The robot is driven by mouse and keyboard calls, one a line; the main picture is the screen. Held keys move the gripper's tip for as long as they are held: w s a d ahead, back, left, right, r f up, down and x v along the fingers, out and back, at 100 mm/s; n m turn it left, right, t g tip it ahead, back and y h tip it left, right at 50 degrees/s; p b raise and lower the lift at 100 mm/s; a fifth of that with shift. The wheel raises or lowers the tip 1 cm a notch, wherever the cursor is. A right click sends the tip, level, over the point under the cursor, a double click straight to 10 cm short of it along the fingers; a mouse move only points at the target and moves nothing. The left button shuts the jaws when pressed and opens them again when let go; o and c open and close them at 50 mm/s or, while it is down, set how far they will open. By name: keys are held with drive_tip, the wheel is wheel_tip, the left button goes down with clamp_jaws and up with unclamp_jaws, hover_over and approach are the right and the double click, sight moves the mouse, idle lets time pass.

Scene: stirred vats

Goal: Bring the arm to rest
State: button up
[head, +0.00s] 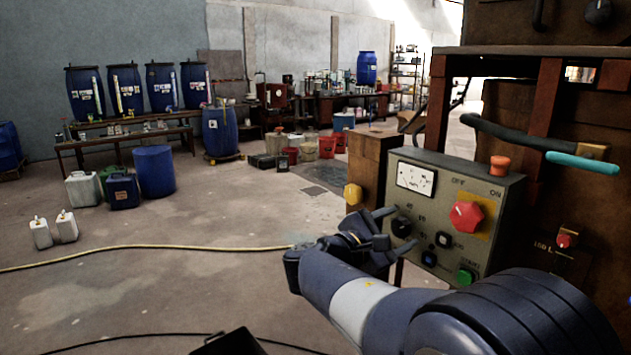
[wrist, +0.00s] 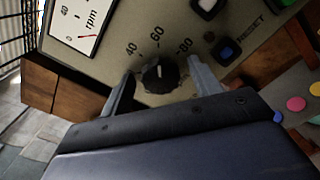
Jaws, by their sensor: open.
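My gripper (head: 384,226) is in front of the left part of a grey control panel (head: 462,195). In the wrist view my gripper (wrist: 160,82) is open, with one finger on each side of a black knob (wrist: 160,75). I cannot tell whether the fingers touch the knob. The knob's scale shows 40, 60 and 80. My blue-grey arm reaches in from the lower right.
A teal-tipped lever (head: 583,163) juts out above. A yellow hose (head: 150,248) crosses the floor.

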drive_tip(key=n+p, duration=0.5)
drive_tip(key=shift+r, duration=0.25)
drive_tip(key=v, duration=1)
drive_tip(key=shift+s+a+f+n+b, duration=0.2)
drive_tip(key=shift+a+f+n+b, duration=0.05)
drive_tip(key=shift+a+n+b, duration=0.15)
drive_tip(key=shift+d, duration=0.1)
